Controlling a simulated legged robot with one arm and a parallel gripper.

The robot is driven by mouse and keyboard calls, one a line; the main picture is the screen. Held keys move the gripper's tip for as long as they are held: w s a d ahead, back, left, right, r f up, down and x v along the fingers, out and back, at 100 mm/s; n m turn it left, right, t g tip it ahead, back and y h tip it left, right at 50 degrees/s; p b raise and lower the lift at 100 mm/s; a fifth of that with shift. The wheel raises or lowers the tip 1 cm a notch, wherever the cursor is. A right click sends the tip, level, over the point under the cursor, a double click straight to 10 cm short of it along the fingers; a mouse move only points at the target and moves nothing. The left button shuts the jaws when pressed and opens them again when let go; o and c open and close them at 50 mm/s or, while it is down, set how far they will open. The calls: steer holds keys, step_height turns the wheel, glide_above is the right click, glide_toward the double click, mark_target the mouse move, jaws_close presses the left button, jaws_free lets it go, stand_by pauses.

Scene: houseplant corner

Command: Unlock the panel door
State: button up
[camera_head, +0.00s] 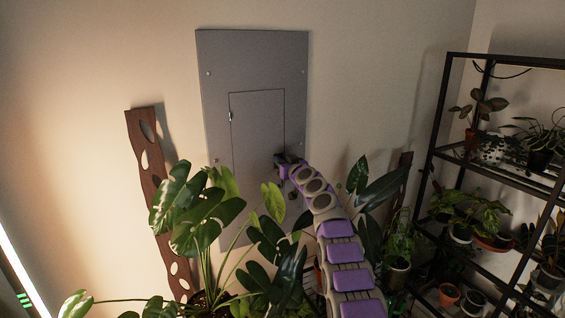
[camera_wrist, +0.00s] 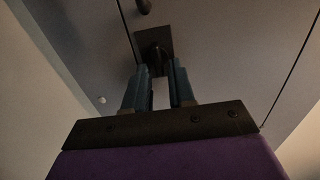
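The grey panel (camera_head: 216,100) is mounted on the wall, and its door (camera_head: 255,125) is flush and closed in the head view. My gripper (camera_head: 288,160) is at the door's right edge, partly hidden by my arm. In the wrist view, a small dark latch (camera_wrist: 155,54) on a square plate sits on the door's grey face. The fingertips of my gripper (camera_wrist: 159,68) are apart, one on each side of the latch. Whether they press on it cannot be told. A dark knob-like piece (camera_wrist: 143,5) shows at the top edge of the wrist view.
A large-leaved plant (camera_head: 198,208) stands before the panel's lower left, with dark leaves (camera_head: 278,255) beside my arm. A brown wooden strip with holes (camera_head: 150,185) leans at the left. A black shelf (camera_head: 432,150) with potted plants stands at the right.

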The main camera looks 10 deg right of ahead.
jaws_close()
steer(key=shift+d+m, duration=0.1)
steer(key=shift+m, duration=0.3)
steer(key=shift+w+d+f+m+p, duration=0.1)
steer(key=shift+d+f+m, duration=0.15)
steer(key=shift+m, duration=2.6)
steer(key=shift+w+d+f+m+p, duration=0.1)
steer(key=shift+d+f+m, duration=0.15)
steer(key=shift+m, duration=2.65)
steer(key=shift+d+f+m+p, duration=0.1)
steer(key=shift+d+f+m, duration=0.15)
steer(key=shift+m, duration=2.6)
steer(key=shift+f, duration=0.1)
